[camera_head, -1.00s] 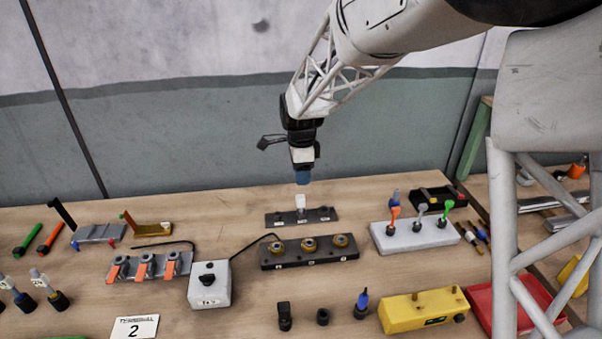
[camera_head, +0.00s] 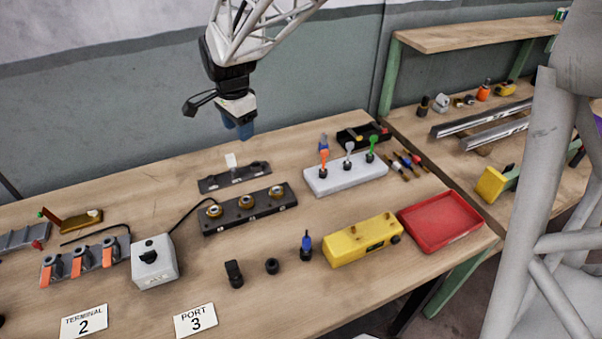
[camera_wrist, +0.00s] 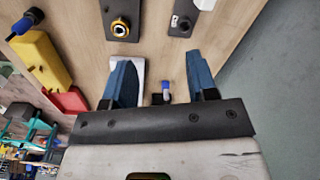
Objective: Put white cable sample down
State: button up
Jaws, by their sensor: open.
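A small white upright piece (camera_head: 231,160) stands on a dark low rack (camera_head: 262,169) at the back of the table in the head view. A white-grey topped piece (camera_head: 348,147) also stands in the white block (camera_head: 322,183), between an orange and a green one. I cannot tell for sure which is the white cable sample. My gripper (camera_head: 245,131) is above and slightly right of the dark rack, apart from it. In the wrist view my blue fingers (camera_wrist: 162,80) are spread with nothing held between them. The white block (camera_wrist: 136,72) shows partly behind the left finger.
A dark block with three brass rings (camera_head: 248,211) lies in front of the rack. A grey switch box (camera_head: 154,262), a yellow box (camera_head: 362,241) and a red tray (camera_head: 440,222) stand nearer.

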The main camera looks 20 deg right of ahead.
jog(key=s+d+r+n+t, duration=0.1)
jog(key=s+n, duration=0.6)
jog(key=s, duration=0.7)
jog(key=s+d+r+n+t, duration=0.1)
jog(key=s+d+r+n, duration=0.2)
jog(key=s, duration=1.2)
jog(key=d+n, duration=0.1)
jog(key=n, duration=0.2)
jog(key=shift+r+n, duration=0.4)
